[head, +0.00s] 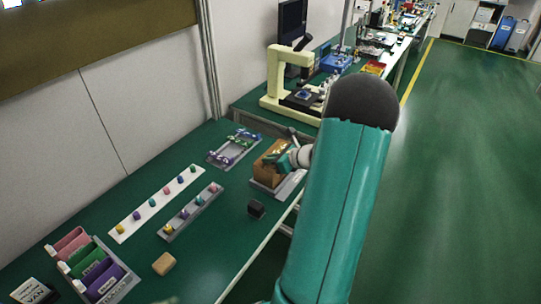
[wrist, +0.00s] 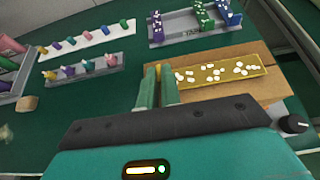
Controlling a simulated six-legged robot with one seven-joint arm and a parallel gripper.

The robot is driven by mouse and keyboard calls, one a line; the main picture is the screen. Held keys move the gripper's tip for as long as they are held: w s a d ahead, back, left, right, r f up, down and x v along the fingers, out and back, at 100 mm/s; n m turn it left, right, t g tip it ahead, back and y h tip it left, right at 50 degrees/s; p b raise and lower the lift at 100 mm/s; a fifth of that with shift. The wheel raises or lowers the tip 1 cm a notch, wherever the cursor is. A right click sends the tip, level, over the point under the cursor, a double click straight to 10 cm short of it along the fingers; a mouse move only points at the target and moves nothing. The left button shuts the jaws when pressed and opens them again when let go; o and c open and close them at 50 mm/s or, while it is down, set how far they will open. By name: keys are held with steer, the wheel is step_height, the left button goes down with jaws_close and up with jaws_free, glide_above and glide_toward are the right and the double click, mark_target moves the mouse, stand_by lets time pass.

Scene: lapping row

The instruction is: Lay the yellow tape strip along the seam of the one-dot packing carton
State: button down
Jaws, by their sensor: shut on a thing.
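The yellow tape strip (wrist: 220,73) has white spots and extends to the right from my gripper's fingertips across the top of the brown carton (wrist: 272,91). My gripper (wrist: 157,82) has green fingers close together, with a bit of yellow between them, at the strip's left end. Whether the strip touches the carton all along cannot be told. In the head view the carton (head: 262,172) stands on a grey plate, and my gripper (head: 284,160) is over its right part. The seam under the strip and the carton's dot mark are not visible.
A grey tray (wrist: 173,42) with purple, green and blue-purple pieces lies behind the carton. White (head: 124,232) and grey (head: 171,233) racks of coloured pegs are to the left. A cream microscope (head: 277,75) stands beyond.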

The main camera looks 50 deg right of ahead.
steer(key=shift+f, duration=0.1)
steer(key=c, duration=1.5)
jaws_free()
steer(key=v, duration=1.3)
steer(key=shift+s, duration=0.35)
steer(key=shift+r, duration=0.2)
